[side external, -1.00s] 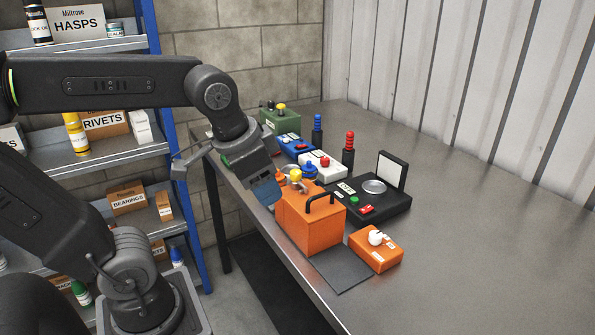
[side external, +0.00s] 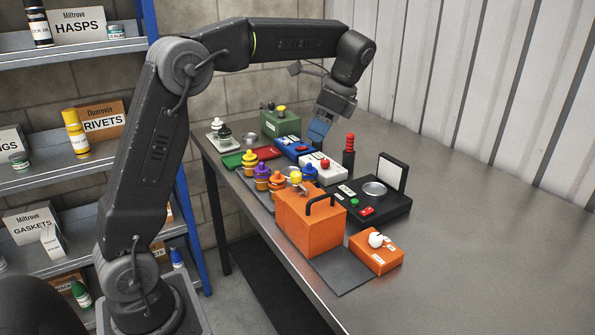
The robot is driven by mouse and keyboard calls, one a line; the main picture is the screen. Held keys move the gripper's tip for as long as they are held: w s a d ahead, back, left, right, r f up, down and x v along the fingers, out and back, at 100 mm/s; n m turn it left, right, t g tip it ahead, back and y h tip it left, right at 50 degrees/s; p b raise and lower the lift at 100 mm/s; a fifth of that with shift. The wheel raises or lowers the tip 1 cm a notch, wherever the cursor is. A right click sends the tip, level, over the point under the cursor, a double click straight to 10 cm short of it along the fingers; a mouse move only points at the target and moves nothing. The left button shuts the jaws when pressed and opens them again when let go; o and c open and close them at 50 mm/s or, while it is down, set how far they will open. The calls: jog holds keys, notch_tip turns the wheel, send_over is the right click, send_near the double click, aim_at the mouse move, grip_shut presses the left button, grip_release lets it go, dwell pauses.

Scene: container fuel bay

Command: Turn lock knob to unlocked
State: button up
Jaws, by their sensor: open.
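No label that I can read names the lock knob. A small orange box (side external: 374,255) at the front right has a white knob (side external: 376,239) on top. A white box (side external: 326,173) near the middle has a red knob (side external: 325,163). A blue box (side external: 289,149) behind it has a small red part on top. My gripper (side external: 317,133) is open and points down over the far part of the table, by the blue and white boxes. It appears empty and apart from both boxes, though its exact height is hard to tell. It hides the spot where the blue stacked post stood.
A larger orange box (side external: 310,225) with a black handle stands at the front. A black unit (side external: 380,207) with a raised panel is to its right. A red-topped post (side external: 349,150) stands close to my gripper. Several coloured knobs fill the left edge. The right table (side external: 490,230) is clear.

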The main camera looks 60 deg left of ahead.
aim_at(296, 173)
jog(key=x, duration=1.2)
jog(key=shift+s+f, duration=0.1)
jog(key=shift+f, duration=0.25)
jog(key=c, duration=0.9)
jog(key=n, duration=0.2)
jog(key=n+g+h, duration=0.1)
jog(key=n, duration=0.1)
jog(key=shift+a+n+h, duration=0.15)
jog(key=shift+n+h, duration=0.15)
jog(key=shift+n, duration=0.1)
jog(key=n+h, duration=0.1)
jog(key=n, duration=0.3)
jog(key=shift+n+h, duration=0.3)
jog(key=shift+h, duration=0.1)
jog(key=n, duration=0.2)
jog(key=n+h, duration=0.1)
jog(key=n, duration=0.1)
jog(key=shift+a+h, duration=0.1)
jog(key=shift+h, duration=0.2)
jog(key=shift+n+t+h, duration=0.5)
jog(key=shift+n+h, duration=0.2)
jog(key=shift+n, duration=1.6)
